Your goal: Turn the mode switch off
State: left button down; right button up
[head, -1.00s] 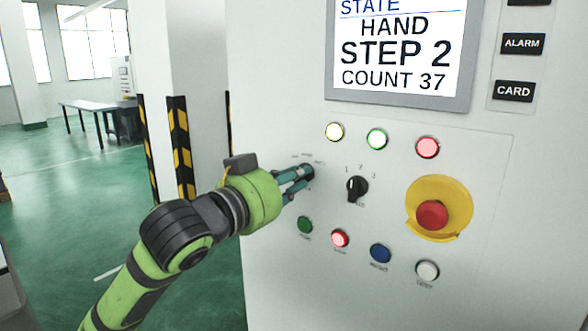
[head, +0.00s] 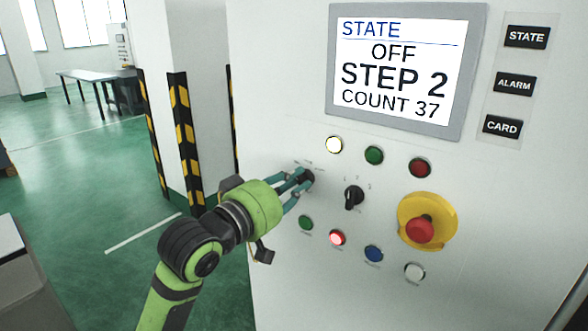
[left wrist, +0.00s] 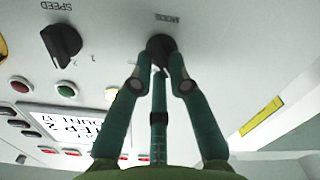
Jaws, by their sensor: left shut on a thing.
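The mode switch (head: 307,177) is a black rotary knob at the left of the control panel, partly hidden by my fingers in the head view. In the left wrist view the knob (left wrist: 160,46) sits under the upside-down label MODE. My left gripper (head: 299,181) is shut on the knob, its teal fingers on either side of it; the fingertips (left wrist: 159,75) also show in the left wrist view. The screen (head: 400,68) reads STATE OFF, STEP 2, COUNT 37. My right gripper is not in view.
The black speed knob (head: 354,197) is right of the mode switch. A red emergency button (head: 420,229) on a yellow base stands out further right. Lamps (head: 374,155) are above and push buttons (head: 374,254) below. A yellow-black striped post (head: 185,135) stands left of the panel.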

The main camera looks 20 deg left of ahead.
pick_arm(q)
jog(key=shift+n+p, duration=0.8)
jog(key=shift+n, duration=0.1)
jog(key=c, duration=1.2)
grip_release()
jog(key=shift+r, duration=0.1)
notch_tip(320, 180, up, 10)
jog(key=shift+f, duration=0.1)
